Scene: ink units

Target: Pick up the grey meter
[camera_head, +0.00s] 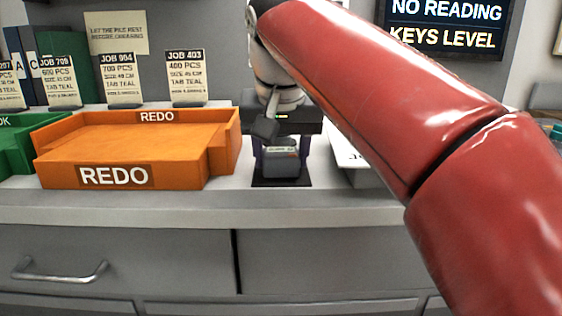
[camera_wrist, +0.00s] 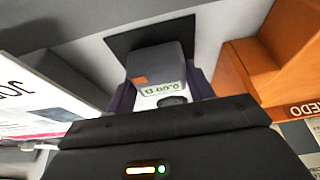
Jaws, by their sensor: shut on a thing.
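The grey meter (camera_head: 282,165) is a small block on or just above a black mat (camera_head: 281,183) on the counter, right of the orange tray. My gripper (camera_head: 281,158) points down at it, with one dark finger on each side, and is shut on it. In the wrist view, the meter (camera_wrist: 158,60) has a small display, an orange patch and a dark round part. The fingers flank its near part there. Part of the black mat (camera_wrist: 122,40) shows beyond it. Whether the meter's base touches the mat is unclear.
The orange REDO tray (camera_head: 110,138) stands close on the left, with a green tray (camera_head: 15,150) beyond it. A pale flat item with lettering (camera_head: 350,160) lies to the right, partly behind my red arm. Job cards (camera_head: 122,80) stand behind the trays. Drawers (camera_head: 120,260) lie below the counter.

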